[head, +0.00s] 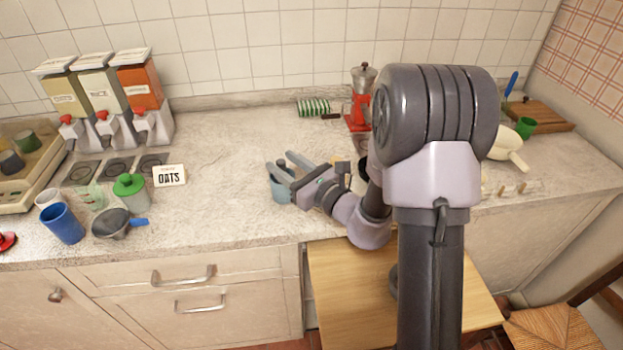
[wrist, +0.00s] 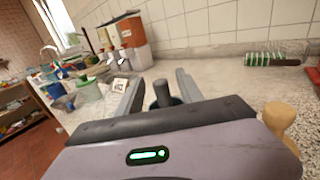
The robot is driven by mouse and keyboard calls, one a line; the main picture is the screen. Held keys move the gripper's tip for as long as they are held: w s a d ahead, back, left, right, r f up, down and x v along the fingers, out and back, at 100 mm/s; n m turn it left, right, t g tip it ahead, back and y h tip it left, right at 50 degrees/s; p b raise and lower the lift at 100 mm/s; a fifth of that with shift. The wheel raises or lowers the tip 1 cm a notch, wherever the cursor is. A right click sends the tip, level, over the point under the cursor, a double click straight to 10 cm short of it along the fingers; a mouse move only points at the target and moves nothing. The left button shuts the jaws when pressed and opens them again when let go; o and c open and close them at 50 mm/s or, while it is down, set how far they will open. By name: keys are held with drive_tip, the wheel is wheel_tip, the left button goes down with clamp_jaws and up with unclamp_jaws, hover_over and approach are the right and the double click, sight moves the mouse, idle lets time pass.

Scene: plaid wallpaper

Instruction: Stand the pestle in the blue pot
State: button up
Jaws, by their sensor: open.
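The blue pot (head: 279,190) stands near the counter's front edge, partly covered by my gripper (head: 290,170) in the head view. In the wrist view, a dark grey upright rod, which looks like the pestle (wrist: 162,92), stands between my two fingers. Its lower end goes down inside a dark bluish rim, which looks like the pot (wrist: 177,101). The pestle's dark top also shows in the head view (head: 282,166). My gripper (wrist: 157,84) is open, with a finger on each side of the pestle and gaps showing. The pestle's foot is hidden.
A red moka pot (head: 361,98) and a striped roll (head: 313,107) are behind. A tan knobbed object (wrist: 280,120) is close right in the wrist view.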

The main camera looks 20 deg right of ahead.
drive_tip(key=p+v, duration=0.1)
drive_tip(key=v, duration=1.2)
drive_tip(key=shift+p, duration=0.3)
